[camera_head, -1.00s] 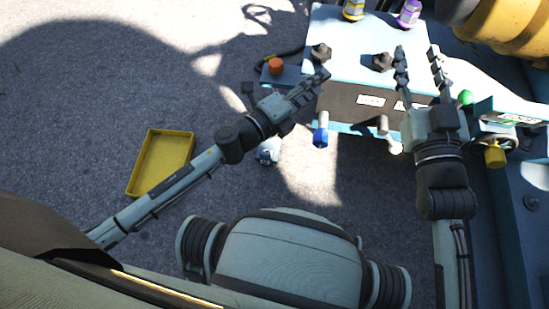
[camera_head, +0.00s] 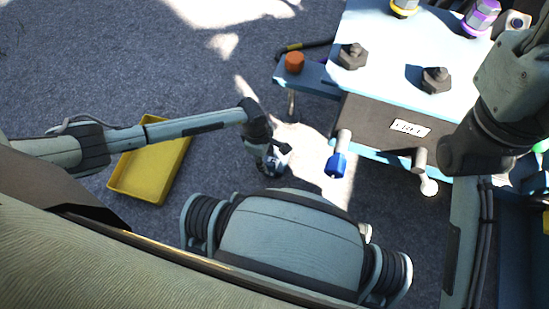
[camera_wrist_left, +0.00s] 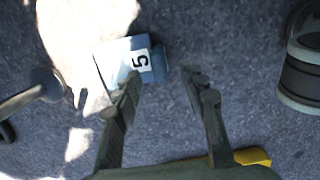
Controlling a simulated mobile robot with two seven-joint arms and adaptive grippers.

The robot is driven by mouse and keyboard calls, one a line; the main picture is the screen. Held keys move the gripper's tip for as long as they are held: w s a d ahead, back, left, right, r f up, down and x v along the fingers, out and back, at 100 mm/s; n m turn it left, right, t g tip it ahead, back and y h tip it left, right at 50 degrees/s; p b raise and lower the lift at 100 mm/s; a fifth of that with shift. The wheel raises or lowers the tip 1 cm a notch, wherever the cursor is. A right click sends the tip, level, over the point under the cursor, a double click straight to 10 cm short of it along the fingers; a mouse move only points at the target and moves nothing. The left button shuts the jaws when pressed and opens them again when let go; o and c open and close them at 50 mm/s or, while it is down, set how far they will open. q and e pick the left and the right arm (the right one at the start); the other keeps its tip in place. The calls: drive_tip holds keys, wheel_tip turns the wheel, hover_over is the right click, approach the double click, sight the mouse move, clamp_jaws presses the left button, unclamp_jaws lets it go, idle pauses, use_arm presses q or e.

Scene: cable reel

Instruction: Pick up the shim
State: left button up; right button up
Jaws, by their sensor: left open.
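The shim (camera_wrist_left: 118,60) is a blue-grey block with a white label reading 5. In the left wrist view it lies on the ground, mostly beyond and left of the left fingertip, which covers a small part of it. My left gripper (camera_wrist_left: 163,86) is open, with nothing between its fingers. In the head view my left gripper (camera_head: 270,158) points down near the ground in front of my base; its fingers are hard to make out there. Whether it touches the shim cannot be told. Of my right arm, only links show at the right; its fingers are out of view.
A yellow tray (camera_head: 150,172) lies on the ground at left, partly behind my left arm. A blue machine box (camera_head: 390,85) with black knobs stands at the right, with a blue-tipped handle (camera_head: 336,165) sticking out. An orange knob (camera_head: 295,62) sits beside it. Grey ground lies open behind.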

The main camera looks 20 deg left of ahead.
sight(269, 163)
use_arm(q)
drive_tip(key=f, duration=0.1)
drive_tip(key=f+b, duration=0.1)
drive_tip(key=f, duration=0.2)
drive_tip(key=shift+d+f+b, duration=0.3)
drive_tip(key=shift+b, duration=0.1)
drive_tip(key=shift+c, duration=0.2)
clamp_jaws()
drive_tip(key=shift+w+d+r, duration=0.1)
drive_tip(key=shift+w+r, duration=0.05)
drive_tip(key=shift+r, duration=0.1)
